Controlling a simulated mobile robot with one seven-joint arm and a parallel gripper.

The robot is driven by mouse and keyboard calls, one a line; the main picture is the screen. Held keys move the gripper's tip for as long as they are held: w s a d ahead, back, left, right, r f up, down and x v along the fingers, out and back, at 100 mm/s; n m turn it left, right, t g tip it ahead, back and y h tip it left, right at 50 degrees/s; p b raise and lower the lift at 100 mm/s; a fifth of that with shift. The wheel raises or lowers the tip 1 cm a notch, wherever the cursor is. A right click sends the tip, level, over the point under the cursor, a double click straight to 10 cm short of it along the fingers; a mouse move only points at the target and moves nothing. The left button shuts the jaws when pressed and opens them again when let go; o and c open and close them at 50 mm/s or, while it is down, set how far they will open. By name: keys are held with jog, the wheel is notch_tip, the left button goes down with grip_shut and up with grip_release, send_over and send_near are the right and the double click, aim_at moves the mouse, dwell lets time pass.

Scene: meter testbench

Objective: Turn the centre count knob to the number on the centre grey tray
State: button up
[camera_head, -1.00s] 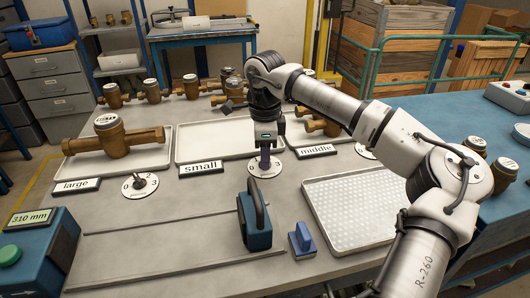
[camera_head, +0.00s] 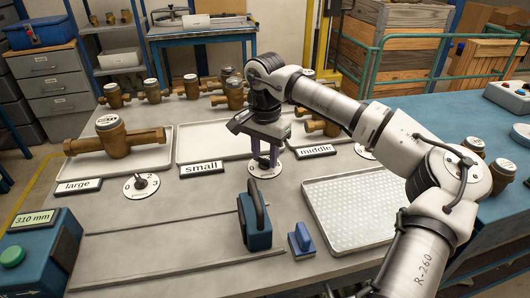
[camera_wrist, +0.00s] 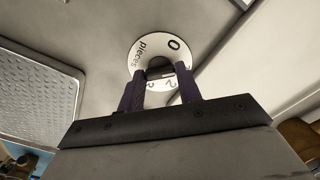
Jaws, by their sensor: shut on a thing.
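The centre count knob is a dark knob (camera_wrist: 160,68) on a round white dial (camera_head: 264,171). In the wrist view the dial (camera_wrist: 148,48) shows "pieces", a "0" at its upper right and a "2" between my fingers. My gripper (camera_head: 265,160) points down at the dial, its two purple fingers closed on the knob; it also shows in the wrist view (camera_wrist: 160,80). The knob's pointer is hard to make out. The centre grey tray (camera_head: 205,150), behind the "small" label (camera_head: 202,168), looks bare where visible; my arm hides its right part.
A left dial (camera_head: 141,186) sits beside the "large" label (camera_head: 77,186); its tray (camera_head: 80,166) holds a big brass meter (camera_head: 114,138). A blue handled block (camera_head: 255,220), a small blue block (camera_head: 301,240) and a dimpled tray (camera_head: 350,210) stand in front. Several brass meters stand behind.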

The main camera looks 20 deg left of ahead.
aim_at(265, 159)
jog(key=n, duration=0.4)
jog(key=shift+n, duration=0.3)
jog(key=shift+n+p, duration=0.3)
jog(key=shift+n, duration=2)
jog(key=o, duration=1)
notch_tip(265, 159, up, 14)
jog(key=shift+f+b, duration=0.1)
jog(key=shift+b, duration=0.35)
